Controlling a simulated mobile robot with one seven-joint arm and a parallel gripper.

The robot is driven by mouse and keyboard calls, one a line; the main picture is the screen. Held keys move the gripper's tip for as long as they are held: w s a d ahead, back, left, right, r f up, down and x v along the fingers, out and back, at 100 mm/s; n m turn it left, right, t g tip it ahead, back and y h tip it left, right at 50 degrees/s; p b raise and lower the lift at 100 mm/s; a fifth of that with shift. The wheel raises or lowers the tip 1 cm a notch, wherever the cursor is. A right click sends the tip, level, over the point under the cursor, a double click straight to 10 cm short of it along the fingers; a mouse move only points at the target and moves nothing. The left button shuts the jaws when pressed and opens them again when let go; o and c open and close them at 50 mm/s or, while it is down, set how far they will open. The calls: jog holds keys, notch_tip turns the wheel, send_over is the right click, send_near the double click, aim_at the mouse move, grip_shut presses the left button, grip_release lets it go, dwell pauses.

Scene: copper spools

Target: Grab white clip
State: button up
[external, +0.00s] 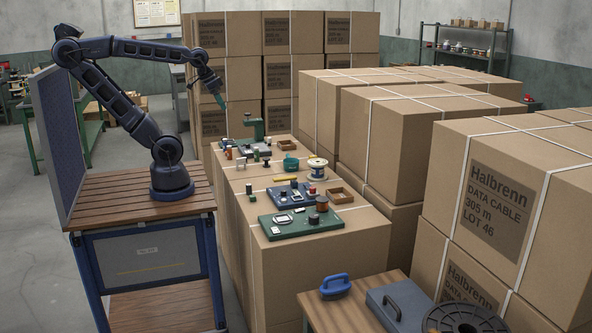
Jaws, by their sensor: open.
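My gripper (219,101) is at the end of my dark blue arm, with teal fingers pointing down. It is open and high in the air, above and to the left of the items on the cardboard boxes. It touches nothing that I can see. I cannot pick out a white clip for certain. Several small pale pieces lie among the items on the box tops, too small to identify.
Below stand a green stand-like device (254,128), a blue panel (285,196), a green panel (300,224), a white spool (317,168) and a wooden tray (340,196). Tall strapped cartons (400,120) stand close on the right. A blue-handled tool (335,287) lies on the front table.

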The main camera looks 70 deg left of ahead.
jog(key=shift+w, duration=0.1)
dwell(0.3)
jog(key=w+a+f+n+g, duration=0.2)
jog(key=w+a+f+n, duration=0.3)
jog(key=w, duration=0.3)
jog(key=n+g+h, duration=0.2)
jog(key=n+h, duration=0.3)
jog(key=n, duration=1)
send_over(241, 163)
jog(key=a, duration=0.2)
jog(key=f, duration=2.9)
jog(key=shift+s+d+f, duration=0.15)
jog(key=shift+d+f, duration=0.05)
jog(key=shift+f, duration=0.1)
jog(key=shift+y, duration=0.3)
jog(key=shift+a+x, duration=0.1)
jog(key=shift+x, duration=1.25)
jog(key=shift+a+x, duration=0.15)
jog(key=shift+x, duration=1.15)
jog(key=shift+f, duration=0.1)
jog(key=shift+c, duration=0.3)
